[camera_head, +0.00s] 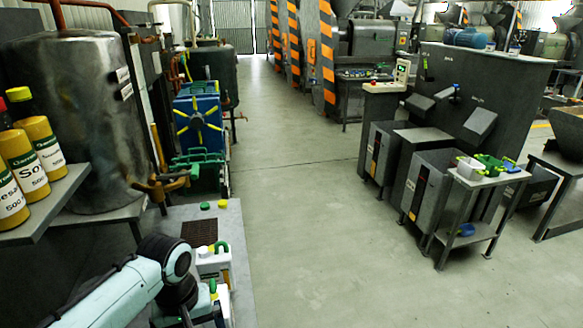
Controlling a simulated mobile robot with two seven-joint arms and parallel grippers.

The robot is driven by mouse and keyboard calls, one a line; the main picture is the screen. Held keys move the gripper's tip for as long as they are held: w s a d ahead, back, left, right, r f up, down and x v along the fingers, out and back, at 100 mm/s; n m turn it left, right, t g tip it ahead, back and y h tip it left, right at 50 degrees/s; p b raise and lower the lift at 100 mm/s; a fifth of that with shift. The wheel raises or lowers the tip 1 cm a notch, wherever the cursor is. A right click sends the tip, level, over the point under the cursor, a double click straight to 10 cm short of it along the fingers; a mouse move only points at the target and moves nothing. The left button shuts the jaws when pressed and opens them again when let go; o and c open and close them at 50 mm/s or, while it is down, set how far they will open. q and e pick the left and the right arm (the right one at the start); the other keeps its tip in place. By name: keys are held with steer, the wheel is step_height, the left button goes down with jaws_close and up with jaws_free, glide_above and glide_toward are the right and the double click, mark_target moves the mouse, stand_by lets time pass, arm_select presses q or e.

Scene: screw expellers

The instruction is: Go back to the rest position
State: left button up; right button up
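My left arm reaches in from the lower left. Its dark wrist and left gripper (198,308) are at the bottom edge, low over the near end of a light grey bench (236,222). The gripper is partly cut off by the frame edge, and its fingers cannot be made out. A white item with a green handle (213,262) stands on the bench just beyond the gripper. I cannot tell whether they touch. My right arm and gripper are not in view.
Yellow bottles (42,142) stand on a shelf at the left, near a large metal tank (75,115). A blue filter press (198,122) stands beyond the bench. A small metal table (470,185) with bins stands at the right. The grey floor (305,230) between is clear.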

arm_select(q)
steer(key=d+f+m+g+h+p, duration=0.1)
steer(key=d+f+p, duration=0.1)
steer(key=f, duration=0.9)
steer(key=d+f+m+h+p, duration=0.1)
steer(key=d+f+p, duration=0.15)
steer(key=f, duration=0.95)
steer(key=s+d+f+p, duration=0.1)
steer(key=s+f+p, duration=0.1)
steer(key=s+f, duration=0.4)
steer(key=s+f+n+h+p, duration=0.1)
steer(key=s+f, duration=0.6)
steer(key=s, duration=0.7)
steer(key=shift+s+d+f+n+p, duration=0.2)
steer(key=shift+d+f+n+p, duration=0.15)
steer(key=shift+p, duration=0.4)
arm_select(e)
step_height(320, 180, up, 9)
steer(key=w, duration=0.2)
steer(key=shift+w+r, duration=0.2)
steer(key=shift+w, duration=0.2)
arm_select(q)
steer(key=shift+r, duration=0.1)
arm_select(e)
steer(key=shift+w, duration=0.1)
